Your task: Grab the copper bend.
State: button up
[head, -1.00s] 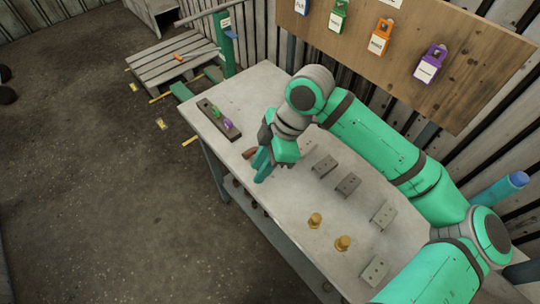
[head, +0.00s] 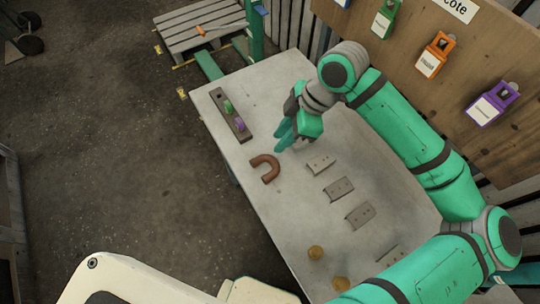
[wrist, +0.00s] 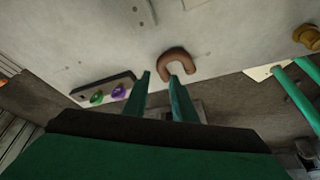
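The copper bend (head: 265,166) is a brown U-shaped pipe piece lying on the grey table near its left edge. It also shows in the wrist view (wrist: 177,62), just beyond the fingertips. My gripper (head: 282,138) is above the table, a little up and right of the bend in the head view. In the wrist view my gripper (wrist: 160,75) has its two green fingers apart with nothing between them. The bend appears apart from the fingers, though the exact height gap is hard to tell.
A dark block (head: 231,115) with a green and a purple piece sits left on the table (head: 285,215). Several grey slotted blocks (head: 338,189) line the right side. Brass fittings (head: 315,253) stand near the front. A board (head: 420,50) with coloured padlock-like tags hangs behind.

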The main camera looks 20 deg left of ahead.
aim_at(266, 158)
jog(key=f, duration=0.1)
jog(key=s+f, duration=0.1)
jog(key=a+f, duration=0.1)
jog(key=shift+s+f, duration=0.25)
jog(key=shift+s, duration=0.05)
jog(key=shift+x, duration=2.6)
jog(key=shift+w, duration=0.1)
jog(key=shift+c, duration=0.5)
grip_shut()
